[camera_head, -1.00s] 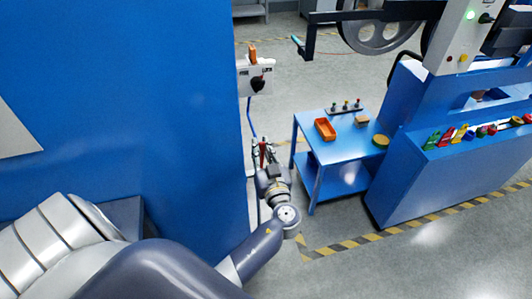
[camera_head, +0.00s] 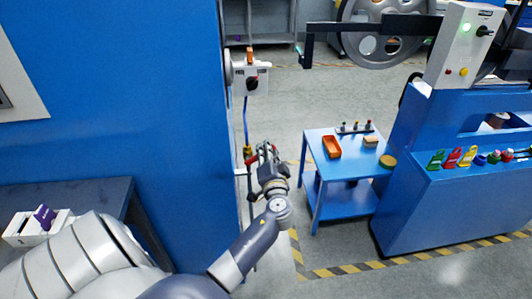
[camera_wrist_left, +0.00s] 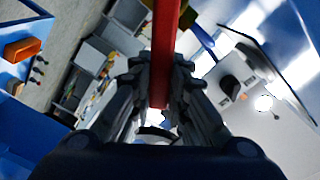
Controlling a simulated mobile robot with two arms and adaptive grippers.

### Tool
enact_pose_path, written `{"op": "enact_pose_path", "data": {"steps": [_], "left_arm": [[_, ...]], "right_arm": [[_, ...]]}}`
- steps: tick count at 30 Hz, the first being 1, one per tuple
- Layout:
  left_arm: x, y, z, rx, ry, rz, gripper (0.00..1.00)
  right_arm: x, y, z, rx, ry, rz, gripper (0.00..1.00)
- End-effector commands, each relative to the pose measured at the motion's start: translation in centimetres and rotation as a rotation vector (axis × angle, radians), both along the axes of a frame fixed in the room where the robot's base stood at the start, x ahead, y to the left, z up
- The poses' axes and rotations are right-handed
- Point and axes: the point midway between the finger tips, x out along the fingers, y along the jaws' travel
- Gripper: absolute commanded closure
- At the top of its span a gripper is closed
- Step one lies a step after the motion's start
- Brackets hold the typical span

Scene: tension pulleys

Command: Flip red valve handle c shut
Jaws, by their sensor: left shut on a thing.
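My left gripper (camera_head: 262,156) is beside the blue cabinet's edge, at the pipe below the white switch box. It is shut on a red valve handle (camera_wrist_left: 165,50), which shows in the left wrist view as a long red bar between the fingers. In the head view the fingers cover most of the handle. A small brass-coloured valve part (camera_head: 247,152) shows on the pipe just left of the fingers. No letter is readable on the handle. My right gripper is not in view.
The tall blue cabinet (camera_head: 120,110) stands close on the left. A white switch box (camera_head: 250,78) is above the gripper. A blue table (camera_head: 345,168) with an orange bin (camera_head: 332,147) stands to the right, near a large blue machine (camera_head: 410,210). Floor between is clear.

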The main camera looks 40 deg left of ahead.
Motion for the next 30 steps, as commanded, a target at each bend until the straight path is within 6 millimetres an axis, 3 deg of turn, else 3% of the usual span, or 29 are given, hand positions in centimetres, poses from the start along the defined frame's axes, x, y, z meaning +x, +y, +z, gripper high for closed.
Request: {"op": "enact_pose_path", "data": {"steps": [15,30], "left_arm": [[1.0,-0.9,-3.1,0.29,0.34,-0.002,1.0],[1.0,-0.9,-4.3,0.405,0.476,-0.002,1.0]], "right_arm": [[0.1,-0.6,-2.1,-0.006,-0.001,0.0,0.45],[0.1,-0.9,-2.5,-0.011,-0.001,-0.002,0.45]]}}
